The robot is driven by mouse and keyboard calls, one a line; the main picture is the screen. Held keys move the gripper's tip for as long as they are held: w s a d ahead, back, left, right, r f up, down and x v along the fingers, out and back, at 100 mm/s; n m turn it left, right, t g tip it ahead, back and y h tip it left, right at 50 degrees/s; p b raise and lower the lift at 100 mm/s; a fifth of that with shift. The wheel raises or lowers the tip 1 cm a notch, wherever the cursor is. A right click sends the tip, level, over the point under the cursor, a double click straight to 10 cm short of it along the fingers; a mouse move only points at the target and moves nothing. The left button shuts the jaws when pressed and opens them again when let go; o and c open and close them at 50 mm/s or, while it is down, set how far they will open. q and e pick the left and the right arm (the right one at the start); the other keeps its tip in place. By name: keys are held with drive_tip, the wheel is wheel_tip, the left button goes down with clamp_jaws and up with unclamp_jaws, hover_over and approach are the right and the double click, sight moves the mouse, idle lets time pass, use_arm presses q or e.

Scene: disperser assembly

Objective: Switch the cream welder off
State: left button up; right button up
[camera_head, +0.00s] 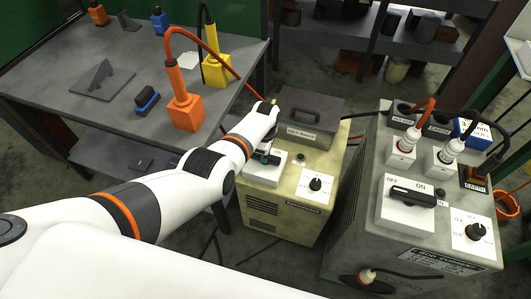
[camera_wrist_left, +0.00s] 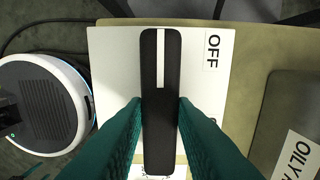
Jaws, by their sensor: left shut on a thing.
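The cream welder (camera_head: 292,187) stands on the floor right of the grey table. Its white switch panel (camera_head: 264,174) is partly hidden by my left arm in the head view; an ON label shows at its right. In the left wrist view the black switch handle (camera_wrist_left: 160,60) has a white stripe at its upper end, beside the OFF label (camera_wrist_left: 212,52). My left gripper (camera_wrist_left: 160,102) has its teal fingers on both sides of the handle and is shut on it. My right gripper is in neither view.
A larger grey welder (camera_head: 350,190) with an OFF/ON switch and plugged cables stands at the right. A dark box marked OILY RAGS (camera_head: 312,108) sits on the cream welder. The grey table (camera_head: 60,65) holds orange and yellow blocks with cables.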

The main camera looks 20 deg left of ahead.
use_arm(q)
drive_tip(key=shift+w+r, duration=0.1)
drive_tip(key=o, duration=1)
wheel_tip(320, 180, up, 6)
drive_tip(key=p, duration=0.3)
wheel_tip(320, 180, up, 6)
drive_tip(key=shift+f+p, duration=0.1)
drive_tip(key=shift+p, duration=0.65)
